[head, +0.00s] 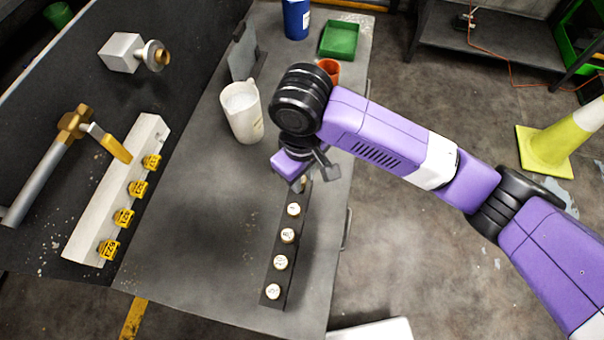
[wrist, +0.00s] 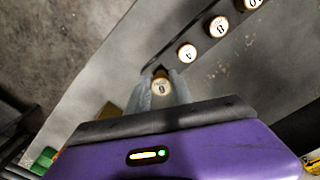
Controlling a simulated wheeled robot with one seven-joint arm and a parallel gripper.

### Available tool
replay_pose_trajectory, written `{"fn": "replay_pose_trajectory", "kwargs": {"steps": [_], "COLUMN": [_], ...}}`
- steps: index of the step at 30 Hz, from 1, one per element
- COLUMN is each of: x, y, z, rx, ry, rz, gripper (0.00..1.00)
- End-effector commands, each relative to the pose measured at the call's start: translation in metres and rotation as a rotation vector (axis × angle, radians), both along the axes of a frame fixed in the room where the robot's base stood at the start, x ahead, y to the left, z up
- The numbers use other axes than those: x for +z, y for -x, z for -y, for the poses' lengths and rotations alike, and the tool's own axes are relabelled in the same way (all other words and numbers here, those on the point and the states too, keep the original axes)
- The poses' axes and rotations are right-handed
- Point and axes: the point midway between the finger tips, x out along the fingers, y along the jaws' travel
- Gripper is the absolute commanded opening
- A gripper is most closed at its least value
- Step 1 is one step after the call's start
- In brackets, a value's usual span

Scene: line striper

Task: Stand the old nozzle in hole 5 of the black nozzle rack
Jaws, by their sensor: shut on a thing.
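The black nozzle rack (head: 269,275) lies along the table's right part, with several white-topped nozzles standing in a row in it. The rack also shows in the wrist view (wrist: 172,44). My gripper (head: 302,181) is at the rack's far end, above the table. In the wrist view my gripper (wrist: 162,92) is shut on a gold nozzle with a pale round top (wrist: 162,86) marked 6 or 9. This nozzle is in line with the row. Its lower end is hidden, so I cannot tell whether it is in a hole or above it.
A pale bar (head: 118,190) with several yellow nozzles is at the left. A white jug (head: 242,112), an orange cup (head: 329,70), a blue container (head: 296,18) and a green tray (head: 339,40) stand farther back. The table left of the rack is clear.

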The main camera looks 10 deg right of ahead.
Motion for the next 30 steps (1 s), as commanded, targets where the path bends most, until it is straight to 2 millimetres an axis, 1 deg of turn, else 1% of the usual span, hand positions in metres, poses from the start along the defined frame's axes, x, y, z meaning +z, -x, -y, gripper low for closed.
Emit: {"fn": "replay_pose_trajectory", "kwargs": {"steps": [16,30], "x": [-0.0076,-0.0077], "y": [0.0001,0.0000], "z": [0.0000,0.0000], "rx": [-0.001,0.000], "ry": [-0.001,0.000], "rz": [-0.001,0.000], "gripper": [0.00,0.00]}}
